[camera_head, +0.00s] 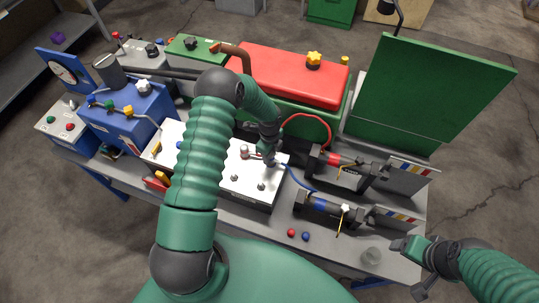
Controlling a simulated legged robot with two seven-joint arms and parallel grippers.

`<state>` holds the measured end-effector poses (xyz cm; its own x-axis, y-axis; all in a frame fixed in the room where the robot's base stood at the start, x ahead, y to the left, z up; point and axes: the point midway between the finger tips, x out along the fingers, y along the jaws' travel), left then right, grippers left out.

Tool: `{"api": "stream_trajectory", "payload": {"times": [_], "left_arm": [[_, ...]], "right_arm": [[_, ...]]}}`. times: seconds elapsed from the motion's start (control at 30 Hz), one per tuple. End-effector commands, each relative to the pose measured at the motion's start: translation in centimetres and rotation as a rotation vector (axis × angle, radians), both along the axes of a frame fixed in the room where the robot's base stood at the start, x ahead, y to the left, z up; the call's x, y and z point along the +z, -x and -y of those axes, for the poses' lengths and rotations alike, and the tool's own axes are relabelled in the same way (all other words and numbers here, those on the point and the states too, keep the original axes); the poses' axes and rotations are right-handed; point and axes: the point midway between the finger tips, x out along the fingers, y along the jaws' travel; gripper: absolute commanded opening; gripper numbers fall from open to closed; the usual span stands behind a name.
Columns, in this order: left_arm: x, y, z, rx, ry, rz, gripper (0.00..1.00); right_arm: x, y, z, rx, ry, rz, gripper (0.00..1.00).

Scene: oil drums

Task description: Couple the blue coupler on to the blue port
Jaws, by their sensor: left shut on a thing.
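My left gripper (270,160) is shut over the right part of the white panel box. A blue hose (295,179) runs up to it from the black cylinder with a blue mark (328,207). The gripper is shut on the hose's end, apparently the blue coupler, which is mostly hidden by the fingers. I cannot make out the blue port or tell whether the coupler touches it. A small blue part (179,145) shows at the panel's left, beside my arm. My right gripper (411,266) is open and empty near the table's front right edge.
A red-marked cylinder (345,168) with a red hose (318,116) lies behind the blue-marked one. Small red (291,233) and blue (306,237) caps lie on the table front. A green raised lid (430,90) and red tank (290,75) stand behind.

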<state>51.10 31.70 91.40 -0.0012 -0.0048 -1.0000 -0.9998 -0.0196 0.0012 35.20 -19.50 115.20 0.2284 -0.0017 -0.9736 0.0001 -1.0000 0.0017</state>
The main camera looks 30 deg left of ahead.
Motion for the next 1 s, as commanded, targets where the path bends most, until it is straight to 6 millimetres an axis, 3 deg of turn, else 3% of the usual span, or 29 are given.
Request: {"api": "stream_trajectory", "payload": {"times": [0.47,0.5,0.67,1.0], "left_arm": [[-1.00,-0.17,0.01,0.000,0.000,0.003,0.00],[-0.91,-0.18,0.00,0.000,0.000,0.003,0.36],[-0.89,-0.13,0.03,0.000,0.000,0.002,0.57],[-0.67,-0.06,0.03,0.000,0.001,0.002,0.57]], "right_arm": [[-0.87,0.00,0.00,0.000,0.000,0.000,0.76],[-0.79,0.00,0.00,0.000,0.000,0.000,0.76],[-0.77,0.00,0.00,0.000,0.000,0.000,0.76],[-0.86,0.00,0.00,0.000,0.000,0.000,0.76]]}}
